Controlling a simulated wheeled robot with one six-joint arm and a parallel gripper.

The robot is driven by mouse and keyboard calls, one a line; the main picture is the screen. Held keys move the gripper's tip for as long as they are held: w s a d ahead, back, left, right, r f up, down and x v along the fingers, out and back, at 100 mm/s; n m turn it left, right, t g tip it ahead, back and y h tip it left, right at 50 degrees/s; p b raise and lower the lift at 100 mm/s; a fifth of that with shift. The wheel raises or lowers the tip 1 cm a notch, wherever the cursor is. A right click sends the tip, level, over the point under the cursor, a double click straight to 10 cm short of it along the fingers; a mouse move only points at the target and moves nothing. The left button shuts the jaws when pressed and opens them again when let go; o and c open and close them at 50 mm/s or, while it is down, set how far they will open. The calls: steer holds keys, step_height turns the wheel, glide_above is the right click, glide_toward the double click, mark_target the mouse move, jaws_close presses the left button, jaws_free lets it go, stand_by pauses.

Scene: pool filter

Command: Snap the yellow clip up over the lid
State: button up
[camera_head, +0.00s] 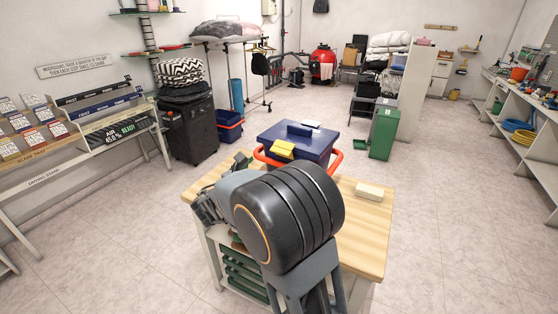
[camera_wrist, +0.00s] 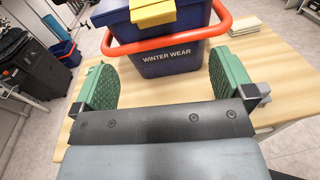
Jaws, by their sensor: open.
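The yellow clip (camera_head: 281,150) is at the front edge of the dark blue lid (camera_head: 312,135) of a blue box (camera_head: 300,157). In the wrist view the clip (camera_wrist: 153,12) shows at the top edge, on the upper front of the box; its top is cut off, and I cannot tell whether it grips the lid. The orange handle (camera_wrist: 120,48) runs across the box front below the clip. My gripper (camera_wrist: 161,78) is open and empty. Its green fingers are wide apart in front of the box, below the clip. In the head view my arm hides much of it.
The box stands on a wooden-topped table (camera_head: 362,230). A green bin (camera_head: 383,135) stands on the floor behind. Shelves line the right wall, and a sign rack (camera_head: 80,130) stands left. Floor around the table is mostly clear.

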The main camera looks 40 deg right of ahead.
mark_target(279, 152)
steer(key=shift+n, duration=0.4)
steer(key=x, duration=0.9)
steer(key=w+p+x, duration=0.1)
steer(key=x, duration=0.3)
steer(key=shift+w+d+r, duration=0.1)
steer(key=shift+w+d, duration=0.05)
steer(key=shift+c, duration=0.5)
